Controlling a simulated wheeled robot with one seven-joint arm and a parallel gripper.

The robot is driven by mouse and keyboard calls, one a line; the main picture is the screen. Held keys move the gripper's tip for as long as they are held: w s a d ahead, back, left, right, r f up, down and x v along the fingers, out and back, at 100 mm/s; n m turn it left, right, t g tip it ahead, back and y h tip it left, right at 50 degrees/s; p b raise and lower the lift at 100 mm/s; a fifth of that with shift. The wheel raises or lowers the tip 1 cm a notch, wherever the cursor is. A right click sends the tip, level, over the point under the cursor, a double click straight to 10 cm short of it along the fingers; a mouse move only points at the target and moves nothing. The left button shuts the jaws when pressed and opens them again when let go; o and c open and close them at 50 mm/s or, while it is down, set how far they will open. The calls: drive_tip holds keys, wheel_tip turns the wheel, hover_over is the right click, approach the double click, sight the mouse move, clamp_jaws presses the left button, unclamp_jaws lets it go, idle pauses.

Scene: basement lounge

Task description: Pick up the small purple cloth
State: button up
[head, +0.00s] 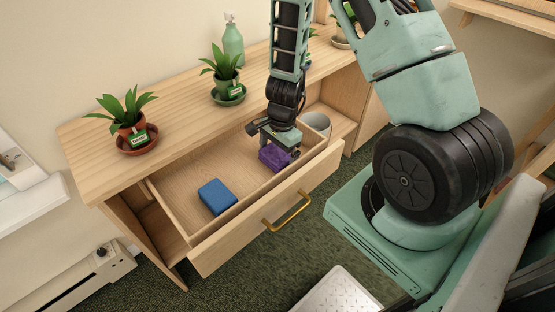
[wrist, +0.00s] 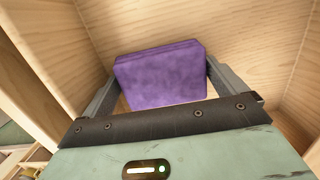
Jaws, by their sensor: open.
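The small purple cloth (head: 273,157) is a folded, block-like bundle in the right part of the open drawer (head: 178,221). In the wrist view the purple cloth (wrist: 160,76) lies between my two finger tips, with its sides close to both fingers. My gripper (head: 278,143) is open and reaches down into the drawer from above, right at the cloth. In the wrist view my gripper (wrist: 160,82) has one finger on each side of the cloth. I cannot tell whether the fingers touch it.
A blue folded cloth (head: 217,197) lies in the left part of the drawer. The drawer walls stand close around my gripper. Potted plants (head: 132,129) and a green spray bottle (head: 233,40) stand on the cabinet top (head: 180,100). The drawer's middle floor is clear.

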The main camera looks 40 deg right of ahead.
sight(278, 154)
drive_tip(key=c, duration=0.6)
wheel_tip(278, 154, up, 10)
drive_tip(key=p, duration=0.3)
